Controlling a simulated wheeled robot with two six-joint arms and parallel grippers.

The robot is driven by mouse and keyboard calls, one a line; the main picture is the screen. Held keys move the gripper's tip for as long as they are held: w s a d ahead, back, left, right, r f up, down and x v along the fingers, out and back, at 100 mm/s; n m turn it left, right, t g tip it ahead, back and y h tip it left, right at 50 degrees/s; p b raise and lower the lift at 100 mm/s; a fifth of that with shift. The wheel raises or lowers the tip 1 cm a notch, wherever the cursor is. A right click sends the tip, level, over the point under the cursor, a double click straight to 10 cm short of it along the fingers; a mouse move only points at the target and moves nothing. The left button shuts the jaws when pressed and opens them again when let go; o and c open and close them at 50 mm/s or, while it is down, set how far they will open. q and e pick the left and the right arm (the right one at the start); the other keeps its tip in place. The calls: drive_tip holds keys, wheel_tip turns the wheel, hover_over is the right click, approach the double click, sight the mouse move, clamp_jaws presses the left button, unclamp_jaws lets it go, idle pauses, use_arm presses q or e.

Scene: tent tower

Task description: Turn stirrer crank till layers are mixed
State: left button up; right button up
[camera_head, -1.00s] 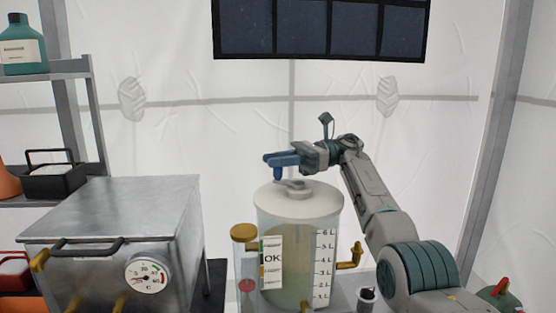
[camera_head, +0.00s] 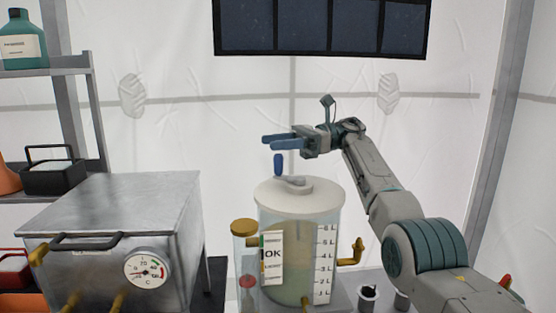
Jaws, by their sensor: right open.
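The stirrer tank (camera_head: 299,222) is a clear cylinder with a pale lid and a litre scale. Its contents look pale beige above and greener towards the bottom, with no sharp boundary that I can make out. The grey crank (camera_head: 293,183) lies on the lid, and its blue upright handle (camera_head: 278,164) stands at the crank's left end. My right gripper (camera_head: 272,140) is open and empty, with blue fingers pointing left just above the handle, apart from it. My left gripper is out of view.
A narrow side cylinder (camera_head: 245,262) and an "OK" label card (camera_head: 271,257) stand at the tank's left front. A brass tap (camera_head: 352,254) sticks out right. A metal box with a dial (camera_head: 148,268) stands left, near a shelf (camera_head: 75,66). Small dark cups (camera_head: 368,296) stand right.

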drive_tip(key=shift+s+b, duration=0.15)
drive_tip(key=shift+b, duration=0.3)
drive_tip(key=shift+s+b, duration=0.25)
drive_tip(key=shift+b, duration=0.05)
use_arm(q)
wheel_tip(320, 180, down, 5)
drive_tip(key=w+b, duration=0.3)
drive_tip(key=b, duration=0.2)
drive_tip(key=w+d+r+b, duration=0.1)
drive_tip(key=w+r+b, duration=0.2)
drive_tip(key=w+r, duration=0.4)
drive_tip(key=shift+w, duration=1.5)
use_arm(e)
drive_tip(key=s+d+r, duration=0.1)
drive_tip(key=s+r, duration=0.1)
drive_tip(key=s, duration=1.3)
drive_tip(key=shift+d, duration=0.15)
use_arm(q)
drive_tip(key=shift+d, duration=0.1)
use_arm(e)
drive_tip(key=shift+s+f, duration=0.1)
